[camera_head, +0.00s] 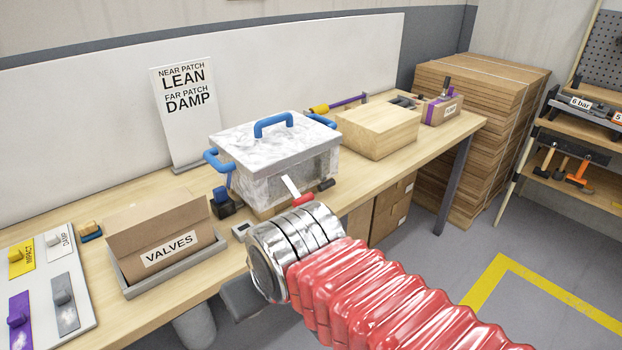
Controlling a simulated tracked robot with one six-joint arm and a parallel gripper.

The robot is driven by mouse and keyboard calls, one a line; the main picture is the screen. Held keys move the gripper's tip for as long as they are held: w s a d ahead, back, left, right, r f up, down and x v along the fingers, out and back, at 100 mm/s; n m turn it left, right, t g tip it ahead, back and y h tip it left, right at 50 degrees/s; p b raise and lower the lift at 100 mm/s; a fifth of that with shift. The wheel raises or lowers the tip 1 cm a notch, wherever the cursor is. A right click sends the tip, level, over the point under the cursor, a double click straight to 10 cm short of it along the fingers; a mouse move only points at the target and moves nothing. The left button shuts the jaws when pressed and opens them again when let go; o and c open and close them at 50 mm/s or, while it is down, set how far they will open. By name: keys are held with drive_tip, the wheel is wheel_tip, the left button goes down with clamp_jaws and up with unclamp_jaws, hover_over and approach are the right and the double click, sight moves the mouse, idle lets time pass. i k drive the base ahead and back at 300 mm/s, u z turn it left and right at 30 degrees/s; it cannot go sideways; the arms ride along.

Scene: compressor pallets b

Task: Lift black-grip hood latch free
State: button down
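The hood (275,140) is a clear or marbled box with a blue handle on top and blue handles at its sides. It stands on the bench. A small black grip (327,184) shows at its lower front right corner, apparently the black-grip latch; whether it is latched cannot be made out. A pale lever with a red grip (303,200) stands tilted at the front, left of it. My gripper is at the chrome end of my red arm, in front of the bench and below the hood. A dark grey part shows there, but no fingertips can be made out.
A VALVES box (160,240) in a grey tray and a panel of switches (45,290) are at left. A blue-topped black block (222,202) stands beside the hood. A wooden box (378,130) is at right.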

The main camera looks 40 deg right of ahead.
sight(323, 187)
drive_tip(key=i, duration=0.9)
